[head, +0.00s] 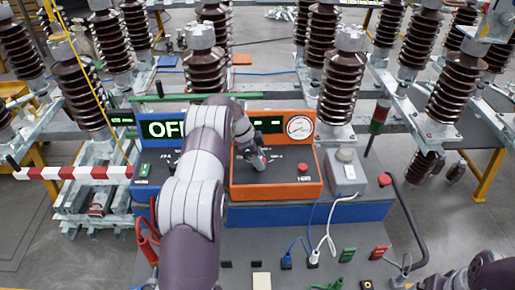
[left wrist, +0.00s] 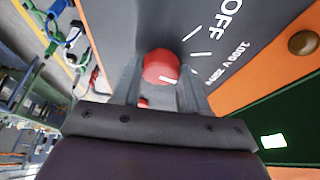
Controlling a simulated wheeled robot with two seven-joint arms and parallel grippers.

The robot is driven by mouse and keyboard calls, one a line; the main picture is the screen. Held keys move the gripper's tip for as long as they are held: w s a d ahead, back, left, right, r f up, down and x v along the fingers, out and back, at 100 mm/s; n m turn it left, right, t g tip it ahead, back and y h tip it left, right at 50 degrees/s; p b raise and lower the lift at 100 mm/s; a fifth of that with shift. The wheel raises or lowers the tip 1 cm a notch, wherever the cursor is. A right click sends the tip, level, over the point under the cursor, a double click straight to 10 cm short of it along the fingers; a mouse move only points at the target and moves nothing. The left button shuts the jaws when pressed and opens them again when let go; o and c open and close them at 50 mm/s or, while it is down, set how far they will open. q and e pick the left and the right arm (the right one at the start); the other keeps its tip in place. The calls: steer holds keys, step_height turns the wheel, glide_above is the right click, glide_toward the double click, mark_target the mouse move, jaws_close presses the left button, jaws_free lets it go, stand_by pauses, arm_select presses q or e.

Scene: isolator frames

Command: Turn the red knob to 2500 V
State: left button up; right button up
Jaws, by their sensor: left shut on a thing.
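The red knob (left wrist: 160,66) sits on the dark panel face of the orange unit, between the two fingers of my left gripper (left wrist: 158,82). The fingers are shut on its sides. A short white mark shows on the knob's lower rim. Printed beside it are OFF, 1000 V and another, partly blurred voltage label, with white tick lines. In the head view my left gripper (head: 256,160) reaches down onto the orange unit (head: 275,187) and hides the knob. Part of my right arm shows at the lower right; its gripper is not visible.
The orange unit carries a round gauge (head: 299,127) and a red button (head: 303,168). A grey box (head: 345,174) stands right of it. Cables hang in front; brown insulators stand behind.

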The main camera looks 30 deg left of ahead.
arm_select(q)
steer(key=shift+s+d+f+p, duration=0.1)
steer(key=shift+d+f+p, duration=0.1)
steer(key=shift+p, duration=0.1)
arm_select(e)
steer(key=shift+r, duration=0.6)
arm_select(q)
steer(key=o, duration=0.9)
steer(key=shift+o, duration=0.8)
steer(key=shift+w+d, duration=0.1)
steer(key=shift+w, duration=0.15)
arm_select(e)
steer(key=shift+w+d, duration=0.15)
steer(key=shift+d, duration=0.05)
arm_select(q)
steer(key=p+v, duration=1.1)
steer(key=v, duration=0.1)
steer(key=shift+r+p, duration=0.3)
steer(key=shift+r, duration=0.05)
arm_select(e)
step_height(320, 180, up, 12)
steer(key=shift+f, duration=0.2)
arm_select(q)
steer(key=shift+w, duration=0.1)
arm_select(e)
steer(key=shift+a, duration=0.1)
